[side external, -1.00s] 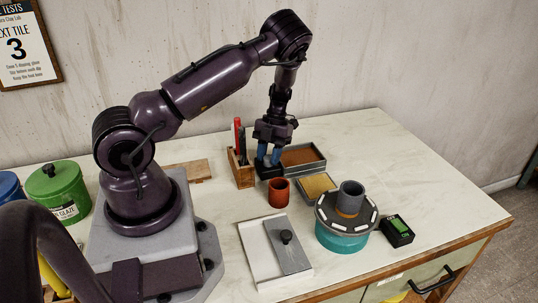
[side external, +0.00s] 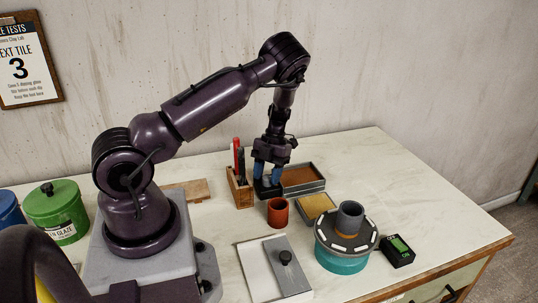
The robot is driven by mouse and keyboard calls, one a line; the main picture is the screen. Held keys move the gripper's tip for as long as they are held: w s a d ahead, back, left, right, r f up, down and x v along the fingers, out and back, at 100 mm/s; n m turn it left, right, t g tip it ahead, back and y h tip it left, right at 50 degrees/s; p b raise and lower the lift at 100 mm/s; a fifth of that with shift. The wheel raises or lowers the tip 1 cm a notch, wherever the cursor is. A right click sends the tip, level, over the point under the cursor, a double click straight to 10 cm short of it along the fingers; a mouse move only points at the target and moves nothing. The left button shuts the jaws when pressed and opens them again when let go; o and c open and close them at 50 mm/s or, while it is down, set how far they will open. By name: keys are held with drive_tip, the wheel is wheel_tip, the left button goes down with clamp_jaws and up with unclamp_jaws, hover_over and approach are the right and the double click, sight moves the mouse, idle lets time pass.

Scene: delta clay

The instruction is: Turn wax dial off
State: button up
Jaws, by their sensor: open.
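My gripper (side external: 267,182) points down with its two blue fingers apart, at the back of the table. The fingertips are at a small black box (side external: 268,193) and hide part of it; I cannot tell whether they touch it. No dial shows clearly on this box, and its setting cannot be read. A grey tray with a brown filling (side external: 302,175) stands just right of the gripper, and a smaller tray with a yellow filling (side external: 316,203) is in front of it. I cannot tell which one holds wax.
A wooden tool holder (side external: 239,190) stands close left of the gripper. A terracotta cup (side external: 277,212) stands in front. A teal turntable (side external: 342,262) bears a grey cylinder (side external: 349,217), next to a black device with a green display (side external: 399,249). A white tray (side external: 255,272) lies nearer.

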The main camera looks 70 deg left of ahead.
drive_tip(key=m, duration=0.1)
drive_tip(key=m+y, duration=0.1)
drive_tip(key=m, duration=0.1)
drive_tip(key=m+g, duration=0.1)
drive_tip(key=m, duration=0.1)
drive_tip(key=shift+w+d, duration=0.35)
drive_tip(key=shift+d, duration=0.05)
drive_tip(key=w+a+r+n+t+y, duration=0.1)
drive_tip(key=w+r+n+t+y, duration=0.4)
drive_tip(key=w+r+n, duration=0.4)
drive_tip(key=w+a+r+n+t+y, duration=0.2)
drive_tip(key=w+r+n+t, duration=0.5)
drive_tip(key=r, duration=0.4)
drive_tip(key=s+d+r+n+g+h, duration=0.1)
drive_tip(key=s+d+r+n+g, duration=0.1)
drive_tip(key=s+d+n, duration=0.6)
drive_tip(key=s+d+r+n+g+h, duration=0.1)
drive_tip(key=s+d+r+n+g, duration=0.1)
drive_tip(key=s+d+r+n, duration=0.3)
drive_tip(key=s+d+n, duration=0.3)
drive_tip(key=s+d, duration=0.2)
drive_tip(key=s, duration=0.2)
drive_tip(key=shift+n+h, duration=0.3)
drive_tip(key=shift+h, duration=0.1)
